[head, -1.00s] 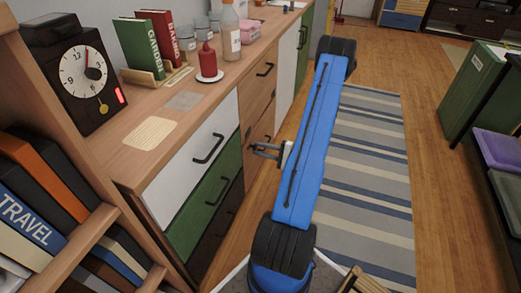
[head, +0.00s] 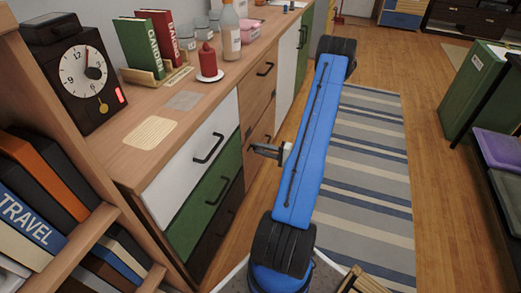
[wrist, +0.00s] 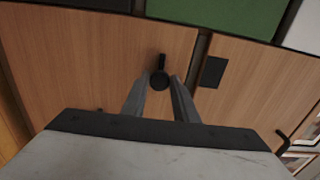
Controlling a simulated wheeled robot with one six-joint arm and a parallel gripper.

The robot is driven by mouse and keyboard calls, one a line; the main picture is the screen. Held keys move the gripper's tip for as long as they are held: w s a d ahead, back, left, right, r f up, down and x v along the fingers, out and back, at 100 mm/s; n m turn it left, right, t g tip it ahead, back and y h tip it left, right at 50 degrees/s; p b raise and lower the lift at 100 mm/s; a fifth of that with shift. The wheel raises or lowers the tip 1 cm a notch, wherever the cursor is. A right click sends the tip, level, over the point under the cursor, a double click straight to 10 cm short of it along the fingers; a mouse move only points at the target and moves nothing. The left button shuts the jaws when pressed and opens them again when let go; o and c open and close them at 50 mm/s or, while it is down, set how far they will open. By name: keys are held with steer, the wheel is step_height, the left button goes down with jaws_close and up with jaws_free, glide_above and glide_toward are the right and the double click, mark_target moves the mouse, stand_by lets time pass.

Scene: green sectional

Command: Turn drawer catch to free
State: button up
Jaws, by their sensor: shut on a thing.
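The drawer catch (wrist: 160,76) is a small dark piece with a round lower part and a short lever pointing up in the wrist view. It sits on a wood-coloured front (wrist: 105,58), left of a dark seam. My gripper (wrist: 160,84) has one grey finger on each side of the catch's round part and is shut on it. In the head view my gripper (head: 256,148) reaches left from my blue arm to the cabinet's wooden fronts. The catch cannot be made out there behind the fingers.
A dark plate (wrist: 213,71) is on the panel right of the seam. White (head: 198,155) and green (head: 205,192) drawers with black handles are nearer in the head view. A striped rug (head: 370,170) covers the floor.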

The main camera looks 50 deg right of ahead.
steer(key=o, duration=1)
steer(key=v, duration=1.7)
steer(key=shift+s, duration=0.2)
steer(key=shift+s, duration=0.1)
